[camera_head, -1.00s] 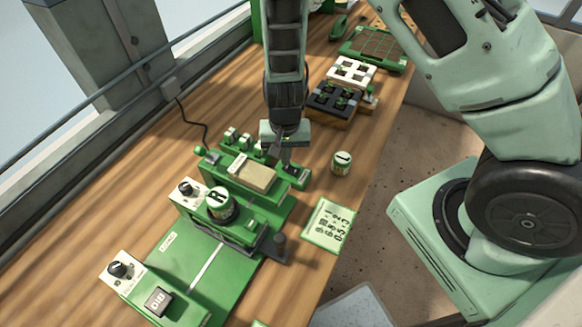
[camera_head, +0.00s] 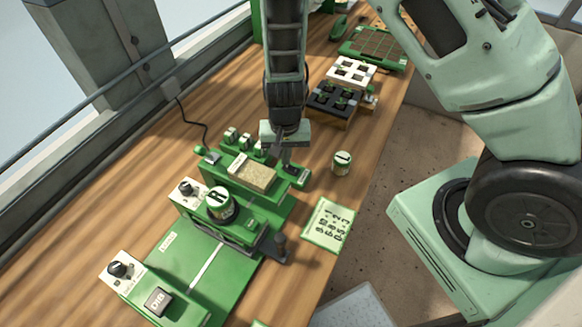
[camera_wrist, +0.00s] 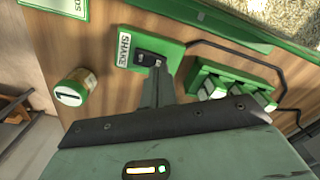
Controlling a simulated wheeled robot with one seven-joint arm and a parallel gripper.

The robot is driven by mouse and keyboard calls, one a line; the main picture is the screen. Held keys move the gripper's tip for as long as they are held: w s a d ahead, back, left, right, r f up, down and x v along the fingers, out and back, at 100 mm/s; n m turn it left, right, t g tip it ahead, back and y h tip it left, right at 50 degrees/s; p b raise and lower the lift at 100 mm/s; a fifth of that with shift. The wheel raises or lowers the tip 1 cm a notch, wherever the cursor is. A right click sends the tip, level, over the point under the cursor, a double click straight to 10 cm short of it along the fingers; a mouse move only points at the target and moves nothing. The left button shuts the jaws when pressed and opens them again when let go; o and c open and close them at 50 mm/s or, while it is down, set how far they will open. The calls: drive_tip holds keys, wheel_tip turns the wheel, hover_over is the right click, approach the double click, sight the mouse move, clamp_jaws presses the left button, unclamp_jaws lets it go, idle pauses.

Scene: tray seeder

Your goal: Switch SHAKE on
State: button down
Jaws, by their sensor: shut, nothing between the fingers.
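The SHAKE switch is a small green box with a white label (camera_wrist: 124,46) and a black rocker (camera_wrist: 148,58) in the wrist view. In the head view the box (camera_head: 297,175) sits at the right end of the seeder. My gripper (camera_wrist: 158,68) is shut and empty, its fingertips at the rocker's edge. I cannot tell whether they touch it or which way the rocker is tipped. In the head view my gripper (camera_head: 287,163) points down at the box and partly hides it.
A round pot marked 1 (camera_head: 342,163) stands close by on the wooden bench. A black and white cell tray pair stands behind.

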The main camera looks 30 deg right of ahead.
drive_tip(key=shift+f+b, duration=0.7)
drive_tip(key=shift+f, duration=0.2)
idle(0.4)
wheel_tip(320, 180, up, 7)
drive_tip(key=p, duration=0.6)
drive_tip(key=shift+r, duration=0.1)
idle(0.6)
drive_tip(key=s+a+r+n+b, duration=0.1)
drive_tip(key=s+a+r, duration=0.1)
drive_tip(key=s+a+r+n+y+b, duration=0.1)
drive_tip(key=s+a+r+n+b, duration=0.1)
drive_tip(key=a+r, duration=0.1)
drive_tip(key=s+a+r+n+y+b, duration=0.1)
drive_tip(key=s+a+r+n, duration=0.1)
drive_tip(key=s+a+r, duration=0.1)
drive_tip(key=shift+g+b, duration=0.3)
drive_tip(key=shift+b, duration=0.05)
drive_tip(key=s+d+r+n+b, duration=0.1)
drive_tip(key=s+r+n+b, duration=0.1)
drive_tip(key=s, duration=0.4)
drive_tip(key=s+r+n+h+b, duration=0.1)
drive_tip(key=s+r+n+b, duration=0.2)
drive_tip(key=s, duration=0.4)
drive_tip(key=r+n, duration=0.1)
drive_tip(key=n, duration=0.1)
drive_tip(key=shift+d+n, duration=0.3)
drive_tip(key=shift+d, duration=0.05)
